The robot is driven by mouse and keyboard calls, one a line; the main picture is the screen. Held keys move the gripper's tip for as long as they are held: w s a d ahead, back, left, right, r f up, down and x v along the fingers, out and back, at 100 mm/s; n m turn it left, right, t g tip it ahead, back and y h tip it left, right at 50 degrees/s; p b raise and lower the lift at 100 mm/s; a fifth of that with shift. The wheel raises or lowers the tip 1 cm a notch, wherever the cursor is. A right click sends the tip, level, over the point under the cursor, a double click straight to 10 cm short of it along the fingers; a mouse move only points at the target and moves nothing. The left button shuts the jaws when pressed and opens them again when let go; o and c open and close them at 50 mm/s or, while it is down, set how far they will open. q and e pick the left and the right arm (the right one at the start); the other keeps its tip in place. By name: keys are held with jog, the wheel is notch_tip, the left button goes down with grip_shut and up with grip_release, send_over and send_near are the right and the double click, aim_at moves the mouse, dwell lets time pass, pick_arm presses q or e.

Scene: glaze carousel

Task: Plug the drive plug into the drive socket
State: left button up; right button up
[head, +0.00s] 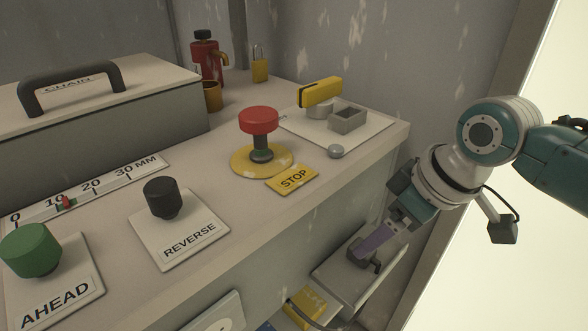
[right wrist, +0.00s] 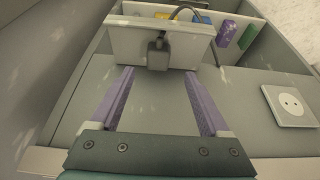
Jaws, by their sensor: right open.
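The dark grey drive plug (right wrist: 158,54), with its cable looping up behind it, sits at a pale holder panel (right wrist: 125,38) in the right wrist view. Part of it shows dark below my gripper in the head view (head: 375,265). My right gripper (right wrist: 159,74) is open, its purple fingers on either side of the plug's line, with the plug near the tips and no clear contact. It also shows in the head view (head: 360,252). A pale square drive socket (right wrist: 289,104) with two holes lies to the right in the right wrist view. My left gripper is not in view.
Yellow (head: 308,303) and blue pieces lie low beside the bench. On top stand a red stop button (head: 259,122), a black knob (head: 162,198), a green knob (head: 31,250) and a handled chain box (head: 110,95). The surface between plug and socket looks clear.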

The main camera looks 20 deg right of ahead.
aim_at(363, 263)
jog(key=shift+f, duration=0.1)
jog(key=b+x, duration=0.3)
jog(key=x, duration=0.2)
jog(key=shift+d+f, duration=0.1)
jog(key=shift+d, duration=0.1)
grip_shut()
dwell(0.5)
